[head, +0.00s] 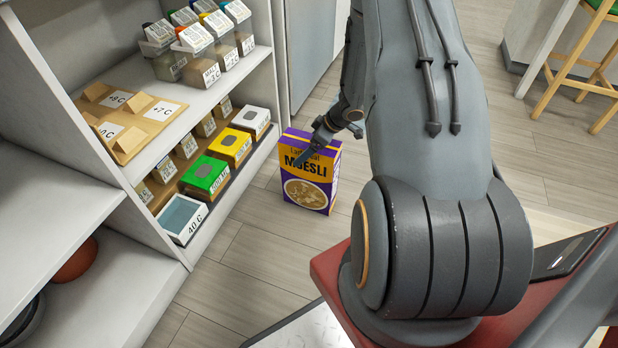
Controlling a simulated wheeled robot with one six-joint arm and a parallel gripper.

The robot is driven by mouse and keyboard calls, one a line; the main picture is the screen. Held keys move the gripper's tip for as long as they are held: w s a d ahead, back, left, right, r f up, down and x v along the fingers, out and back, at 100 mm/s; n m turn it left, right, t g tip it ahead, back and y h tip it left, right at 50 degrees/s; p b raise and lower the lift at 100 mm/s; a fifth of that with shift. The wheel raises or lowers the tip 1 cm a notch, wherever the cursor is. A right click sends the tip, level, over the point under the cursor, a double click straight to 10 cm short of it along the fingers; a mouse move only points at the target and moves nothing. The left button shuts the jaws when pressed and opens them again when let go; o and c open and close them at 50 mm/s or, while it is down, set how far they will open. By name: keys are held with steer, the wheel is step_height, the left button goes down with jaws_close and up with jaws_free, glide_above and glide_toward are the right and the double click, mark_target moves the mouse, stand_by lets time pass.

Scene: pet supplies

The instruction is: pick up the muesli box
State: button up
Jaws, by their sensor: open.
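The muesli box (308,194) is purple and yellow, with a picture of a bowl on its front. It stands upright on the wood-plank floor, just right of the shelf unit. My gripper (305,155) is at the top of the box, with a dark finger in front of its upper face. The gripper is open. Part of it is hidden behind my arm, and I cannot tell whether it touches the box.
A white shelf unit (225,235) stands at left, close to the box, with small coloured boxes (205,177) and jars (197,48) on it. A wooden stool (575,70) is at the upper right. Floor (240,285) in front of the box is clear.

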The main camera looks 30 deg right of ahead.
steer(key=shift+x, duration=1)
steer(key=shift+r, duration=0.1)
steer(key=c, duration=2.1)
steer(key=shift+c, duration=0.2)
